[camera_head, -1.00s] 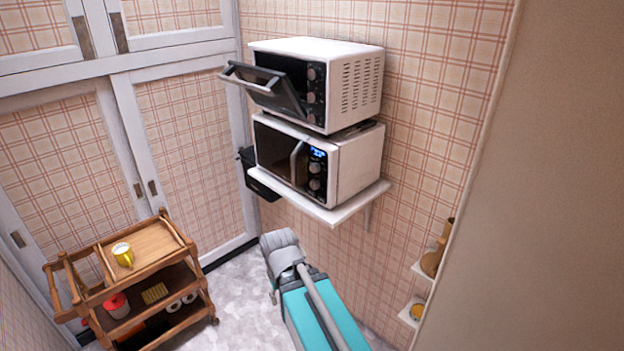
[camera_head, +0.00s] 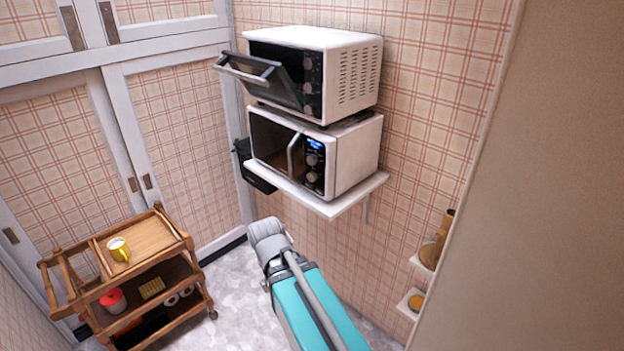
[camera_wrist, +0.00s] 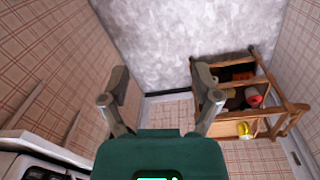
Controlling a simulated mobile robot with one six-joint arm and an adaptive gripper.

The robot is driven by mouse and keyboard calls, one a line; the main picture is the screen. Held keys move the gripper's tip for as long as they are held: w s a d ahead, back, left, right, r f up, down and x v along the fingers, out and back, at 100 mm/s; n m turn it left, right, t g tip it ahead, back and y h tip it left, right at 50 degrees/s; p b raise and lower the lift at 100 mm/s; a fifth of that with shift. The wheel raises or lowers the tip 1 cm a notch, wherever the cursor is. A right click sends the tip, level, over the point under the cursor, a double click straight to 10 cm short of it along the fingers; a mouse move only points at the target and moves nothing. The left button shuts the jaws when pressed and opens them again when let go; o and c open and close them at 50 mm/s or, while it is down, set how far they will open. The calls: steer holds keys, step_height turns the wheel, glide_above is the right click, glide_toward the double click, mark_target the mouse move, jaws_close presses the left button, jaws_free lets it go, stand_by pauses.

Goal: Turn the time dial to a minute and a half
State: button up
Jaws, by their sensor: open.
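A white microwave (camera_head: 352,160) stands on a wall shelf, with two round dials (camera_head: 312,168) below a lit blue display (camera_head: 314,144). Its dark door looks closed. I cannot read the dial marks or tell which dial is for time. A white oven (camera_head: 355,75) sits above it, its door (camera_head: 262,82) tilted open, with several knobs (camera_head: 308,87) on its right side. My gripper (camera_wrist: 160,82) is open and empty in the wrist view, its fingers spread over the floor. In the head view my arm is below the shelf and the fingers are hidden.
A wooden cart (camera_head: 150,240) with a yellow mug (camera_head: 119,249) stands at the lower left. The shelf (camera_head: 340,207) juts from the wall. A white appliance edge (camera_wrist: 40,145) shows at the wrist view's lower left. Small shelves (camera_head: 412,303) hang at right. Floor between is clear.

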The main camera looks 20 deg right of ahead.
steer(key=w+d+n+h+b, duration=0.2)
steer(key=w+d+n+h, duration=0.2)
steer(key=w+d+n, duration=0.15)
steer(key=n+t+h+b, duration=0.5)
steer(key=n+h, duration=0.7)
steer(key=n, duration=0.6)
glide_toward(310, 177)
steer(key=a, duration=0.1)
steer(key=s+a, duration=0.1)
steer(key=a+t+p, duration=0.1)
steer(key=shift+s+a+f, duration=0.15)
steer(key=shift+s+f, duration=0.1)
steer(key=shift+s, duration=0.05)
steer(key=shift+m, duration=0.25)
steer(key=x, duration=1.3)
steer(key=shift+w+d+f, duration=0.1)
steer(key=shift+w+d, duration=0.05)
steer(key=shift+d, duration=0.2)
jaws_close()
